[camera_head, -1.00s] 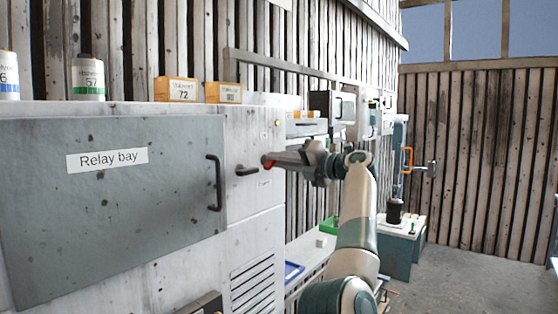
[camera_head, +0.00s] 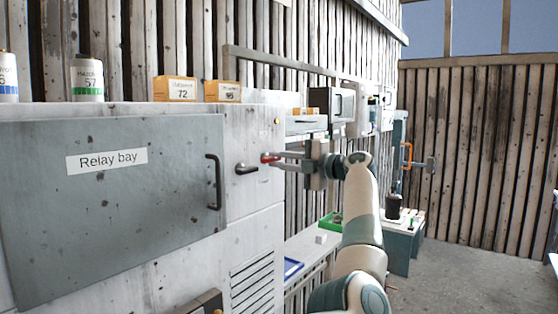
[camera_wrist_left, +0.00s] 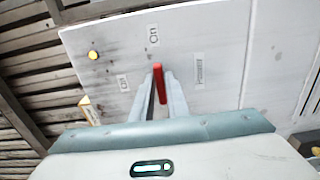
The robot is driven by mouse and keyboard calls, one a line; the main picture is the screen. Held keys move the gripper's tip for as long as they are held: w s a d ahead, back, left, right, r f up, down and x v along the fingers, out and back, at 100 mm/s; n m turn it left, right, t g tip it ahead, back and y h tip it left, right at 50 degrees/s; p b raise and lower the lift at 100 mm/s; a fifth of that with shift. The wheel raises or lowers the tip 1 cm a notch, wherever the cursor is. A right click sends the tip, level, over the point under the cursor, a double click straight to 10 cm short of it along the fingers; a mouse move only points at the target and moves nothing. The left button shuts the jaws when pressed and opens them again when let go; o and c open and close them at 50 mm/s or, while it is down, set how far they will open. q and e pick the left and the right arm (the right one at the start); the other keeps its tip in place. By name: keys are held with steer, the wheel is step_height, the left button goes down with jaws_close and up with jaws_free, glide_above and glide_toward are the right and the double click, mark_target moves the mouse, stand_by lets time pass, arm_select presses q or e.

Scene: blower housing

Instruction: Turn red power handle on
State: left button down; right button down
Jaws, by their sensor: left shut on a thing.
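The red power handle (camera_head: 265,158) is on the white cabinet's front, near its right edge. My left gripper (camera_head: 273,159) reaches it from the right and is shut on it. In the left wrist view the red handle (camera_wrist_left: 157,82) lies between the two fingers of my left gripper (camera_wrist_left: 160,76), and its far end is in line with the "On" label (camera_wrist_left: 153,35). The "Off" label (camera_wrist_left: 122,83) is left of the handle, and the "Power" label (camera_wrist_left: 199,68) is right of it. The handle's base is partly hidden by the fingers. My right gripper is out of view.
The white cabinet (camera_head: 255,215) has a grey "Relay bay" door (camera_head: 110,215) with a dark bar handle (camera_head: 214,182). A yellow lamp (camera_wrist_left: 93,55) is nearby. Shelves and a bench are behind my arm.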

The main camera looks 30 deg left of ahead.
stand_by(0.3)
arm_select(q)
steer(key=c, duration=1.8)
jaws_free()
steer(key=shift+d, duration=0.2)
steer(key=shift+d+f+b, duration=0.1)
steer(key=shift+d+b, duration=0.1)
steer(key=shift+b, duration=0.1)
steer(key=s+d+b, duration=0.1)
steer(key=d+b, duration=0.5)
steer(key=d, duration=1)
steer(key=shift+s+d, duration=0.15)
steer(key=shift+d, duration=0.2)
